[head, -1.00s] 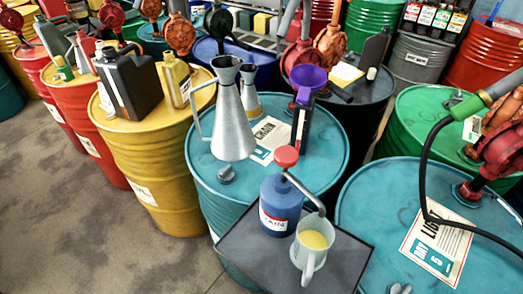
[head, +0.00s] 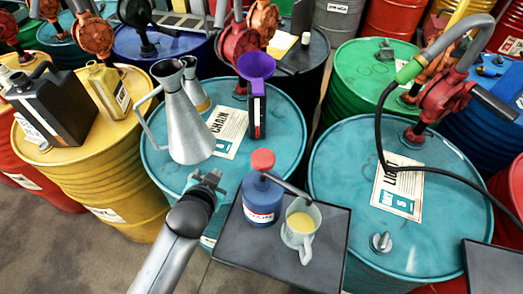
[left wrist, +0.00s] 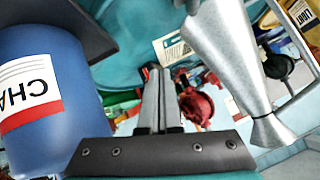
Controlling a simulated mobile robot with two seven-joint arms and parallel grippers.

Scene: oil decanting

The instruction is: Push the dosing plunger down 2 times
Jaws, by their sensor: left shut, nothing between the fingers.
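The dosing bottle (head: 262,200) is blue with a white label. It stands upright on a dark square stand (head: 240,242). Its red plunger knob (head: 262,159) stands up at the top, and its grey spout reaches right over a pale mug (head: 299,240) holding yellow liquid. My left gripper (head: 210,178) is just left of the bottle, lower than the knob, apart from it. In the left wrist view the two fingers (left wrist: 158,75) are together with nothing between them, and the blue bottle (left wrist: 45,75) fills the left side. The knob is out of that view. My right gripper is not in view.
A metal oil can (head: 190,120) stands on the teal drum behind my left gripper, close to it. A purple funnel (head: 257,66) on a dark bottle is behind the knob. A hose hangs over the right teal drum (head: 345,150). Space above the knob is clear.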

